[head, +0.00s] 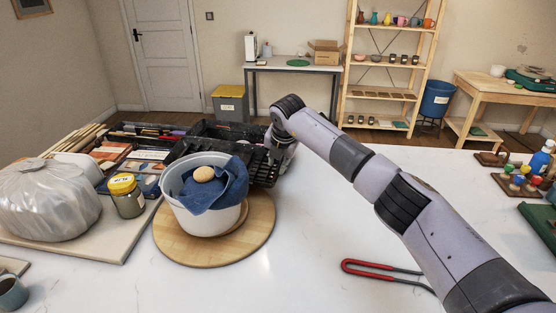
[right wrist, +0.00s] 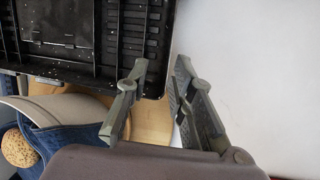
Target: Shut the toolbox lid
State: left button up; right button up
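The black toolbox (head: 228,130) stands open on the white table, behind the white bucket. Its black ribbed lid (head: 262,168) is swung open on the near side, partly hidden by the bucket and my right arm. In the right wrist view the ribbed inside of the lid (right wrist: 95,40) fills the upper left. My right gripper (head: 277,153) is at the lid's right end. In the wrist view its fingers (right wrist: 158,92) are apart, one overlapping the lid's corner, the other right of its edge. I cannot tell whether they touch it. My left gripper is out of view.
The bucket (head: 206,220) with a blue cloth and sponge stands on a round wooden board (head: 258,232), close to the lid. A bagged lump (head: 45,200) and yellow-lidded jar (head: 127,196) are left. Red-handled calipers (head: 380,268) lie in front; the table's middle is clear.

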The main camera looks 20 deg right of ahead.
grip_shut()
dwell(0.9)
jog(key=shift+c, duration=2.4)
grip_release()
jog(key=o, duration=0.5)
jog(key=v, duration=1.2)
